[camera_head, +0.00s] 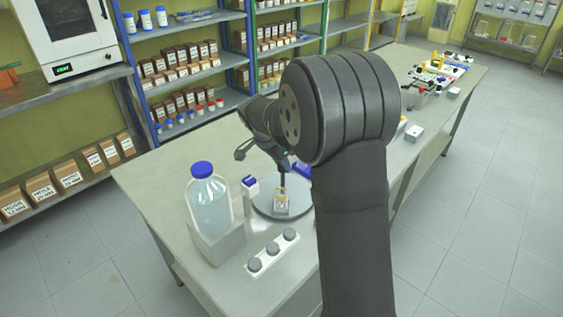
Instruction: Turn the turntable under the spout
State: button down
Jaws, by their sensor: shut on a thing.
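The turntable (263,207) is a round grey disc on the bench, partly hidden behind my arm. A small clear vessel with yellowish edges (281,203) stands on it. My gripper (283,172) is above the disc and shut on a thin dark upright rod (282,182). My arm hides much of the jaws, and I cannot tell whether the rod is fixed to the disc. A clear bottle with a blue cap (209,204) stands on a grey block (216,243) left of the disc. I cannot make out the spout clearly.
A small white and blue item (250,187) stands at the disc's left edge. A white strip with three grey knobs (273,250) lies in front. The bench (150,185) is clear at its left end. Several small items lie farther back, and shelves with boxes (185,60) stand behind.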

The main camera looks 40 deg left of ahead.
jog(key=shift+a+m+h, duration=0.1)
jog(key=shift+m+h, duration=0.7)
jog(key=shift+m, duration=1.1)
jog(key=shift+m+g+h, duration=0.4)
jog(key=shift+m+g, duration=0.1)
jog(key=shift+m, duration=1)
jog(key=shift+w+m, duration=0.1)
jog(key=shift+m, duration=0.4)
jog(key=c, duration=1.1)
grip_release()
jog(key=shift+o, duration=0.2)
jog(key=shift+a, duration=0.1)
jog(key=v, duration=1.7)
jog(key=shift+a+r+h, duration=0.15)
jog(key=shift+a+h, duration=0.15)
jog(key=shift+w, duration=0.15)
